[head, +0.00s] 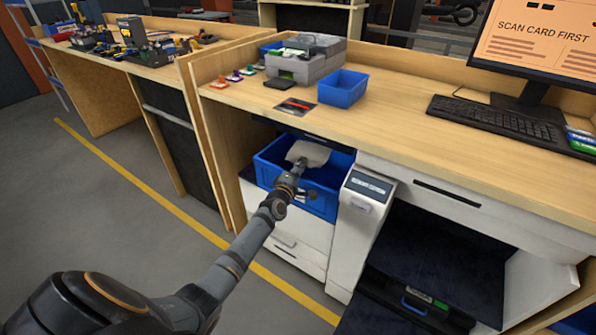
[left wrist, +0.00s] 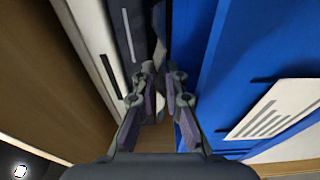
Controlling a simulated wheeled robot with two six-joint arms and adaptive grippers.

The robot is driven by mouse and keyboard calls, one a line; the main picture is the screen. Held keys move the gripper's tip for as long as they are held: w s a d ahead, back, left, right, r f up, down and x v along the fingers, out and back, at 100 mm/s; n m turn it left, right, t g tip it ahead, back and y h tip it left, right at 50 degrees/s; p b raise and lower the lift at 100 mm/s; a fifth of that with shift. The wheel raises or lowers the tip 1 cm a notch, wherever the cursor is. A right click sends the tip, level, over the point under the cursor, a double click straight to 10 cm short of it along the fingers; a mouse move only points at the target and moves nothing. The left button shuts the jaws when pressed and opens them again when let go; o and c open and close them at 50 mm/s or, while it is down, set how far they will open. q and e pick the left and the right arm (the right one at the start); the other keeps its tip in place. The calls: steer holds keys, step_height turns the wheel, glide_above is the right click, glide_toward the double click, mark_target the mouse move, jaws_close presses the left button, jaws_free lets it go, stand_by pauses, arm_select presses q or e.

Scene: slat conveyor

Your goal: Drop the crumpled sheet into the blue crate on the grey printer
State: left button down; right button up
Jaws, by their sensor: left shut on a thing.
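The crumpled sheet (head: 309,153) is a pale, off-white piece at the end of my left arm in the head view. My left gripper (head: 299,167) is shut on it and holds it over the opening of the blue crate (head: 322,204). The crate sits on the pale grey printer (head: 289,246) under the desk. In the left wrist view, my left gripper's fingers (left wrist: 160,88) point away with a pale bit between them. A blue wall with a white label (left wrist: 275,108) fills the right there. The sheet's lower edge and the crate's floor are partly hidden. My right gripper is not in view.
The wooden desk (head: 400,125) overhangs the crate from behind and above. A white upright unit (head: 354,222) stands close on the crate's right. A small blue bin (head: 342,89) and a grey desktop printer (head: 300,60) stand on the desk. The floor at left is clear.

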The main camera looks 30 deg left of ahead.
arm_select(q)
steer(key=shift+w, duration=0.1)
steer(key=c, duration=1.3)
jaws_free()
steer(key=shift+c, duration=0.2)
steer(key=shift+s+d+f, duration=0.1)
steer(key=shift+s+f, duration=0.1)
steer(key=shift+f, duration=0.1)
steer(key=s+a+p, duration=0.1)
steer(key=s+p, duration=0.3)
steer(key=s, duration=0.7)
steer(key=shift+s+r, duration=0.3)
steer(key=shift+s, duration=0.05)
